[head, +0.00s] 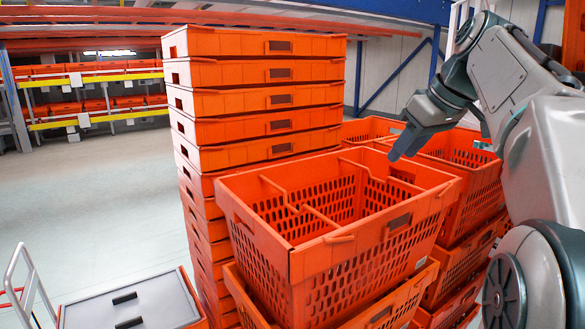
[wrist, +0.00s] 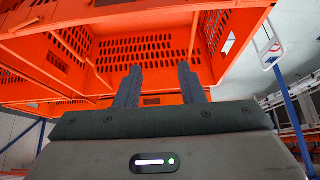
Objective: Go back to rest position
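My gripper (head: 402,148) is at the upper right in the head view, with its fingers pointing down and left over the right part of the near orange tote. In the wrist view my gripper (wrist: 160,84) shows two dark fingers set apart with nothing between them. The near orange tote (head: 400,222) is empty and has dividers inside; it sits on another tote (head: 392,312). An orange tote with slotted walls also fills the upper part of the wrist view (wrist: 130,17).
A tall stack of orange totes (head: 262,102) stands behind and left. More totes (head: 475,200) stand behind right, close to my arm. A grey-lidded tote (head: 150,300) and a white cart frame (head: 28,280) are at lower left. Open floor (head: 95,200) lies left.

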